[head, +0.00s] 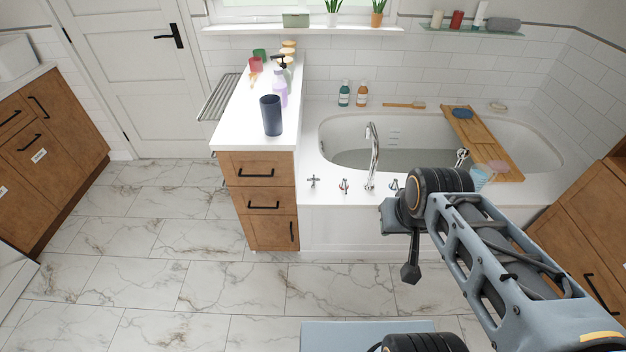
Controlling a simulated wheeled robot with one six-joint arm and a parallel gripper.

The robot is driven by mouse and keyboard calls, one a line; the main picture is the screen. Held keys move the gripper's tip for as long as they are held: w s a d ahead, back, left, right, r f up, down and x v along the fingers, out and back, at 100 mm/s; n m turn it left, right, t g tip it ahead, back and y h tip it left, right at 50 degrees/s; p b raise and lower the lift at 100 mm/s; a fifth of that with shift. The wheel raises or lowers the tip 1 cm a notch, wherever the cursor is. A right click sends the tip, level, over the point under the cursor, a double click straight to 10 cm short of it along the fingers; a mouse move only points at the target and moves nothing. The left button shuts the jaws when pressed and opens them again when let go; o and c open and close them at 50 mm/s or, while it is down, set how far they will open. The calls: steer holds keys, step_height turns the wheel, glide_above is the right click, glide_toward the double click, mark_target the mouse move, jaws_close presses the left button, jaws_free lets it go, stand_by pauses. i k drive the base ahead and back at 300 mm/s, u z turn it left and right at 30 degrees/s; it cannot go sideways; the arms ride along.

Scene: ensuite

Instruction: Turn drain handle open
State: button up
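The bathtub (345,131) stands against the back wall, with a grayish surface showing inside. A tall chrome faucet (372,155) rises from its front deck. Small metal controls sit along that deck: a cross-shaped handle (313,182) at the left, a small handle (344,186) beside it, and another (394,185) right of the faucet. I cannot tell which one is the drain handle. My arm reaches in from the lower right. My gripper (410,272) appears as a dark end piece, pointing down in front of the tub panel. Its fingers are not clear, and it looks apart from the handles.
A wooden bath tray (485,145) spans the tub's right side. A wooden cabinet (259,203) with a white top bears a dark cup (271,115) and bottles, left of the tub. Another wooden cabinet (590,235) stands at the right. The marble floor (150,240) is clear at the left.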

mark_target(314, 182)
steer(key=k, duration=0.55)
steer(key=u, duration=0.65)
steer(key=i, duration=1.7)
steer(key=z, duration=0.65)
